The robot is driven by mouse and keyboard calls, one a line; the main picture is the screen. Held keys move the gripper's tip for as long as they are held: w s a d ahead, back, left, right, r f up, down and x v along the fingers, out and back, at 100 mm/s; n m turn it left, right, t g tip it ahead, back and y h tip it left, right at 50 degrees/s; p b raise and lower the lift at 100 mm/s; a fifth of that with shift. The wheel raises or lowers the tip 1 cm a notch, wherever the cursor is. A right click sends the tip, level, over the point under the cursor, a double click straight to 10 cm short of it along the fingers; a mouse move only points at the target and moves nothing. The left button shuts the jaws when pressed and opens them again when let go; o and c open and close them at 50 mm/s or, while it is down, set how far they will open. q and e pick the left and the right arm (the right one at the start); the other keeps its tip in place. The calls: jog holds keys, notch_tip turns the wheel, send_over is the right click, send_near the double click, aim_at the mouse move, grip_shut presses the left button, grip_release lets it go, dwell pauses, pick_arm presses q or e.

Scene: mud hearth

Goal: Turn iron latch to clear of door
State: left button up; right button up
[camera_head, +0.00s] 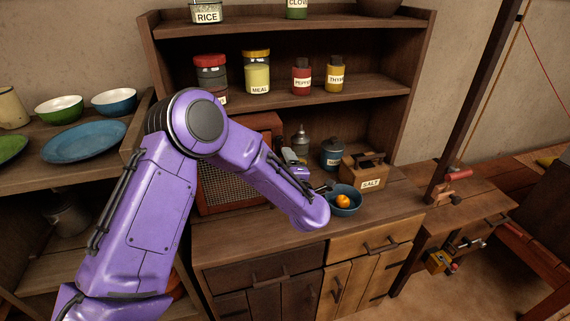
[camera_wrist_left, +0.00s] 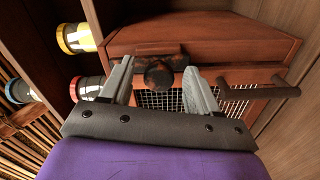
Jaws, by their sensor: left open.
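A reddish-brown wooden box with a wire-mesh door (camera_head: 222,186) stands on the counter, partly hidden behind my left arm. In the left wrist view the mesh door (camera_wrist_left: 238,107) has a dark bar handle (camera_wrist_left: 272,90) at the right. The dark iron latch (camera_wrist_left: 160,76), with a rounded end, sits at the door's upper edge. My left gripper (camera_wrist_left: 160,68) is open, one finger on each side of the latch's rounded end; I cannot tell whether either finger touches it. In the head view the left gripper (camera_head: 289,157) is small and partly hidden by the wrist.
A blue bowl (camera_head: 345,200) with an orange fruit (camera_head: 343,201), a salt box (camera_head: 366,172) and a blue jar (camera_head: 333,153) stand close right of the gripper. Jars line the shelf above, including a meal jar (camera_head: 257,74). Dishes, including a blue plate (camera_head: 84,142), are at left.

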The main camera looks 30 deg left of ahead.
pick_arm(q)
jog(key=b+v, duration=0.3)
jog(key=v, duration=0.7)
jog(key=shift+s+d, duration=0.1)
